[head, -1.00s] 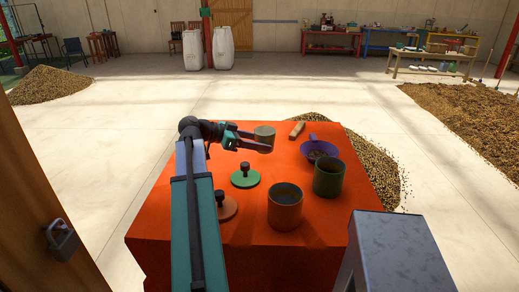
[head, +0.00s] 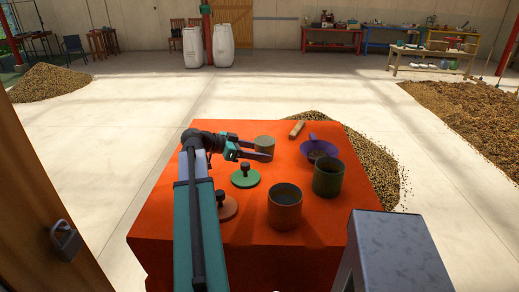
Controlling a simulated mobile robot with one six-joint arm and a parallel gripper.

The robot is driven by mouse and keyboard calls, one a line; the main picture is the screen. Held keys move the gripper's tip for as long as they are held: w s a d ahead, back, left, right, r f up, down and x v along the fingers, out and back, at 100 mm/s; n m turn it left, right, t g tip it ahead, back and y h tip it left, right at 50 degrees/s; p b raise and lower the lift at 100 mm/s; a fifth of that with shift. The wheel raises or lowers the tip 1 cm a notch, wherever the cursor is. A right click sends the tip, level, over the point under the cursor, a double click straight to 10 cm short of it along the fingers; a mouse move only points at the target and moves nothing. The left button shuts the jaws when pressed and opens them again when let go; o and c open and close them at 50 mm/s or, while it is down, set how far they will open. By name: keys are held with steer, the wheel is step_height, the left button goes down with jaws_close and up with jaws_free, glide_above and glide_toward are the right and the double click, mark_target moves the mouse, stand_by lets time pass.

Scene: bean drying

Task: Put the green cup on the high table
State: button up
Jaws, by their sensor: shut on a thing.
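A dark green cup (head: 328,177) stands upright on the right side of the orange-red table (head: 170,225). My gripper (head: 256,147) is at the far middle of this table, to the left of the green cup and apart from it. It is shut on a small grey-beige cup (head: 265,142), whose near side is partly hidden by a finger. The beige cup looks upright. I cannot tell whether its base touches the table.
A brown cup (head: 285,207), a green lid (head: 245,177), a brown lid (head: 226,206), a purple bowl (head: 318,147) and a wooden block (head: 297,129) share the table. A bean pile (head: 380,165) lies behind it. Workbenches (head: 333,37) stand far off.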

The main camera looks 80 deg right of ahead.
steer(key=shift+f, duration=0.15)
steer(key=o, duration=1.3)
steer(key=shift+o, duration=0.2)
steer(key=shift+r, duration=0.2)
steer(key=b+v, duration=0.3)
steer(key=v, duration=0.9)
steer(key=shift+d, duration=0.1)
